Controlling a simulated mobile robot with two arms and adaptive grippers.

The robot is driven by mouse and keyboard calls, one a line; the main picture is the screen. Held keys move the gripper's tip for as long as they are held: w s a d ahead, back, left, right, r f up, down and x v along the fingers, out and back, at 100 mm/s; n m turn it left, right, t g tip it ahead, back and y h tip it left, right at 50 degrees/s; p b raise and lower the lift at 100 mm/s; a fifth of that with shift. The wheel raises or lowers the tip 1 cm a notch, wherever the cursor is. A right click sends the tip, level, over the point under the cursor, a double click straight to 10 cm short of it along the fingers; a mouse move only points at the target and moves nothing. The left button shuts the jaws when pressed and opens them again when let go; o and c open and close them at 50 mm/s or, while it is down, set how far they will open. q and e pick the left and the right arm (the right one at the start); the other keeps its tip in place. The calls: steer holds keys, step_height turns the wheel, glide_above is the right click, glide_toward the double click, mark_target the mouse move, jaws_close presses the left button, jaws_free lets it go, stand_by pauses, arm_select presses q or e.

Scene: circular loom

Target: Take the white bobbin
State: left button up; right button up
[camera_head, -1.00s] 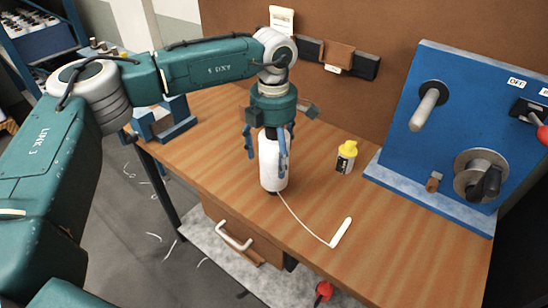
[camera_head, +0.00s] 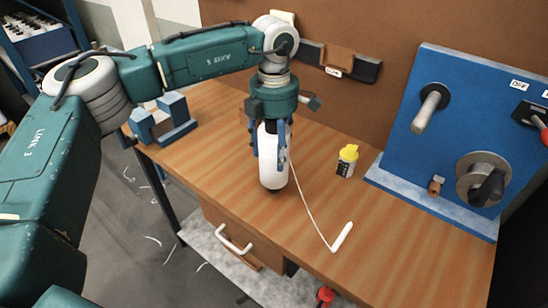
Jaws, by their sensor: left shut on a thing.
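The white bobbin (camera_head: 272,173) is upright over the wooden table (camera_head: 330,210), near its middle. My left gripper (camera_head: 272,150) comes down from above and is shut on the bobbin, with its blue fingers along the bobbin's sides. A white thread runs from the bobbin down to a small white stick (camera_head: 342,237) lying on the table. I cannot tell for sure whether the bobbin's base touches the table. My right gripper does not show.
A small bottle with a yellow cap (camera_head: 347,161) stands right of the bobbin. A blue panel (camera_head: 445,130) with knobs and a handle stands at the right. A blue block holder (camera_head: 163,125) sits at the table's left corner. The front middle of the table is mostly clear.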

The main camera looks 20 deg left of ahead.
arm_select(q)
step_height(320, 180, up, 18)
steer(key=b, duration=0.2)
steer(key=shift+f, duration=0.25)
